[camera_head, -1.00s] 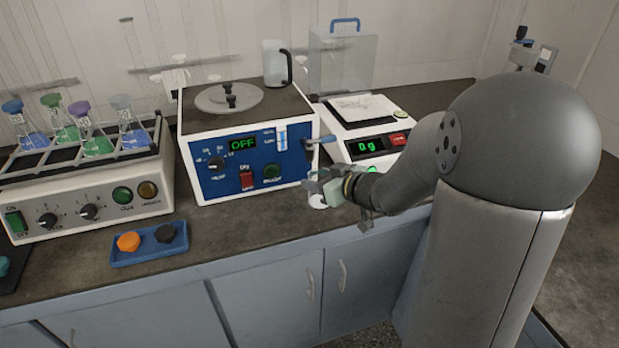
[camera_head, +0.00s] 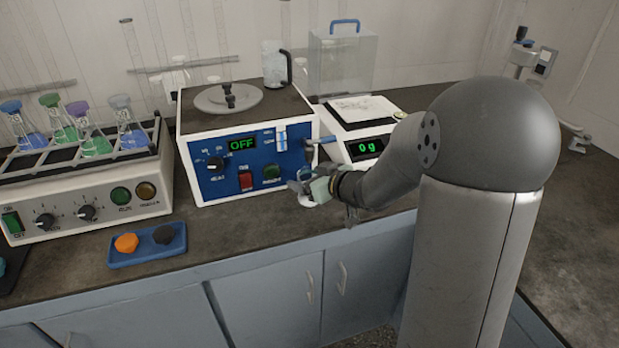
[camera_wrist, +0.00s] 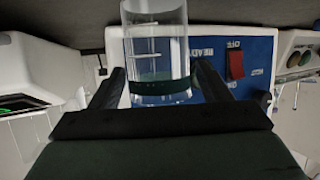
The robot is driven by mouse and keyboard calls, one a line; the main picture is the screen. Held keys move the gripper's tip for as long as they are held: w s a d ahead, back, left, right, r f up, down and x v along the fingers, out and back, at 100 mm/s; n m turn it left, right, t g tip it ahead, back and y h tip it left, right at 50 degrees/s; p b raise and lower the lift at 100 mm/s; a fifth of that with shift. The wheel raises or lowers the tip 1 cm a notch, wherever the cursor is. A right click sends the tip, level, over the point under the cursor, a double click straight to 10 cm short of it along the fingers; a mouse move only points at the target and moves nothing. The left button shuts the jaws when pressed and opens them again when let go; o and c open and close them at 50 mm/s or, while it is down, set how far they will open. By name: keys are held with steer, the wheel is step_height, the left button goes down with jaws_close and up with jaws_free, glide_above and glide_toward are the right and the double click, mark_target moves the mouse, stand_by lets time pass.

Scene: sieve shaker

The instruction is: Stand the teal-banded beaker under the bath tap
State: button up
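The teal-banded beaker is clear glass with a dark teal band (camera_wrist: 162,91). In the wrist view it stands between the fingers of my gripper (camera_wrist: 160,85), which look closed on its sides. In the head view my gripper (camera_head: 306,184) is in front of the bath's (camera_head: 215,170) lower right corner. The beaker (camera_head: 307,200) is mostly hidden there, low over the counter; I cannot tell whether it touches. The bath has a blue panel reading OFF. Its tap (camera_head: 322,141) sticks out at the panel's right edge, above and slightly right of the beaker.
A balance (camera_head: 362,125) reading 0 g stands right of the bath. A shaker with several flasks (camera_head: 88,195) is at the left. A blue tray (camera_head: 148,247) with an orange and a black piece lies at the front. The counter between tray and gripper is clear.

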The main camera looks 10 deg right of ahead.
steer(key=shift+r, duration=0.1)
steer(key=shift+s+d+r, duration=0.1)
steer(key=shift+r, duration=0.1)
steer(key=s+d+r+m+g+h+p, duration=0.1)
steer(key=s+d+m+g+h, duration=0.15)
steer(key=s+d+h, duration=0.4)
steer(key=s+d+m+g+h+p, duration=0.2)
steer(key=s+d+m, duration=0.1)
steer(key=s, duration=0.6)
steer(key=s+a+f+g+y, duration=0.1)
steer(key=s+a+g, duration=0.3)
steer(key=s, duration=0.4)
steer(key=s+a+f+g+y, duration=0.1)
steer(key=s+a+g, duration=0.2)
steer(key=s+a, duration=0.2)
steer(key=s, duration=0.3)
steer(key=shift+s+a+f+g, duration=0.15)
steer(key=shift+s+a+g, duration=0.05)
steer(key=shift+s+g, duration=0.15)
